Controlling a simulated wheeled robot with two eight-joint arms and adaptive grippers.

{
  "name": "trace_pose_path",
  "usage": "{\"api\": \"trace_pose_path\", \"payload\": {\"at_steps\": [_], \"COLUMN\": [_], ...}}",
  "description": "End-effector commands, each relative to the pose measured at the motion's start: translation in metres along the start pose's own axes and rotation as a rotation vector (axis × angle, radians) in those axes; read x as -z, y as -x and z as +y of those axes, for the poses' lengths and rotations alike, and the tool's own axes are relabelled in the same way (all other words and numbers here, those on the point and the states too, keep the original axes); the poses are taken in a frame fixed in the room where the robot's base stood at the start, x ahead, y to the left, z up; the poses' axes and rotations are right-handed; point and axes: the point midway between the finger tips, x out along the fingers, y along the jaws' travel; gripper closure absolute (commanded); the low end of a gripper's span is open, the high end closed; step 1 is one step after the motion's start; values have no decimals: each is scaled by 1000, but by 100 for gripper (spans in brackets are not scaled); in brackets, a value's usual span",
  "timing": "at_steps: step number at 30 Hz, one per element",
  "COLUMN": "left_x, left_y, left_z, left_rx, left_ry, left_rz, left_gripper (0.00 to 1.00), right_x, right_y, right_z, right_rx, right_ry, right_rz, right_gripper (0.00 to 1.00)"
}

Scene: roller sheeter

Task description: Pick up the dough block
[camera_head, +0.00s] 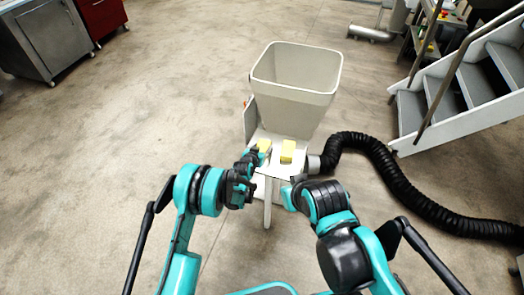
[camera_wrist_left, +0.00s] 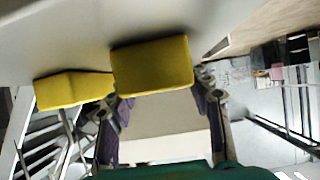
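Two yellow dough blocks lie on the white outfeed plate (camera_head: 269,168) below the hopper: a left block (camera_head: 264,145) and a right block (camera_head: 287,151). My left gripper (camera_head: 256,157) is close in front of the left block. In the left wrist view one dough block (camera_wrist_left: 152,64) is centred just ahead of the fingers, and the other (camera_wrist_left: 72,90) lies to its left. The left fingers (camera_wrist_left: 160,108) are spread apart, one near each side of the centred block; I see no clear grip on it. My right gripper (camera_head: 291,194) is near the plate's front right; its fingers are mostly hidden.
A large pale hopper (camera_head: 296,88) stands right behind the blocks. A black ribbed hose (camera_head: 385,165) runs from the machine to the right. Metal stairs (camera_head: 465,90) stand at the right and steel cabinets (camera_head: 50,38) at the far left. The floor to the left is clear.

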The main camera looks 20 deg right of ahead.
Motion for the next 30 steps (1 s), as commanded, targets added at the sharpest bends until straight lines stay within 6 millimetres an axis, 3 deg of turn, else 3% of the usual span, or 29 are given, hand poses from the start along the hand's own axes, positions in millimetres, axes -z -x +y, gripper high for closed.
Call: {"api": "trace_pose_path", "payload": {"at_steps": [11, 20, 30], "left_x": [2, 38, 86], "left_y": [1, 21, 28], "left_z": [0, 0, 76], "left_rx": [0, 0, -3], "left_ry": [-1, 0, -4], "left_rz": [-1, 0, 0], "left_gripper": [88, 88, 88], "right_x": [1, 14, 30], "right_y": [1, 19, 42], "right_z": [0, 0, 0], "right_rx": [0, 0, 0], "right_ry": [0, 0, 0], "right_rz": [0, 0, 0], "right_gripper": [100, 100, 100]}}
